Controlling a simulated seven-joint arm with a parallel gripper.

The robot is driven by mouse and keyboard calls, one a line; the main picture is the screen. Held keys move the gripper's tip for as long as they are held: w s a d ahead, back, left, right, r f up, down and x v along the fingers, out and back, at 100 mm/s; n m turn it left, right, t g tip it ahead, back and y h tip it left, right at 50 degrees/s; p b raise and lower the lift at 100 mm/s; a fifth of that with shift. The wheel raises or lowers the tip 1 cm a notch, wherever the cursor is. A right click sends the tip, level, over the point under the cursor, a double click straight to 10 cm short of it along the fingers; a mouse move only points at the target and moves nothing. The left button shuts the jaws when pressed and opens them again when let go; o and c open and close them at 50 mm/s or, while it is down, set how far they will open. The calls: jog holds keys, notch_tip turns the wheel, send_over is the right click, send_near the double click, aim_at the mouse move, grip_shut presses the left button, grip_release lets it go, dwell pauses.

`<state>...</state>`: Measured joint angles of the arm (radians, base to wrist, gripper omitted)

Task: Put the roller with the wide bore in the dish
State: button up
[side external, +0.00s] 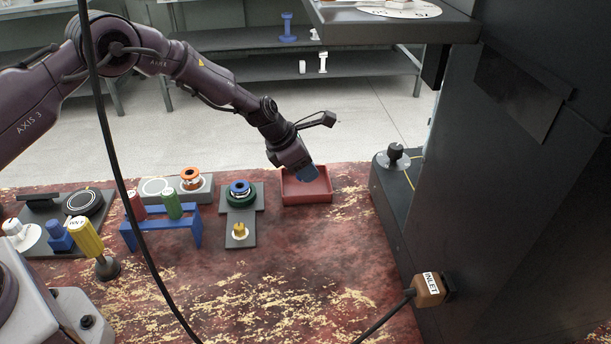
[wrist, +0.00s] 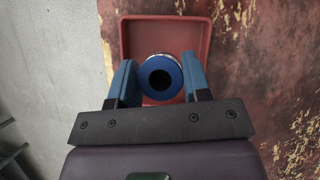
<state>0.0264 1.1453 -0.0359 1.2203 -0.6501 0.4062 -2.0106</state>
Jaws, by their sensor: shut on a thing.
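My gripper (wrist: 160,78) has its two blue fingers shut on a blue roller (wrist: 160,97), one on each side of it. The roller's round blue end with a large dark bore faces the wrist camera, and a pale edge shows at its far side. The red square dish (wrist: 165,18) lies beneath the roller in the wrist view. In the side view my gripper (side external: 307,172) points down at the red dish (side external: 308,198), by its rim. The roller cannot be told apart from the blue fingers there, and I cannot tell whether it touches the dish floor.
Left of the dish stand a grey fixture (side external: 240,218) with blue and green rings and a blue rack (side external: 160,228) holding red and green cylinders. An orange-topped part (side external: 190,176) is behind. A dark machine (side external: 500,170) rises at right. The front table is mostly clear.

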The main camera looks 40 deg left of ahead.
aim_at(305, 184)
jog(key=shift+w+f, duration=0.15)
jog(key=shift+f, duration=1.45)
jog(key=shift+f, duration=0.1)
jog(key=o, duration=0.9)
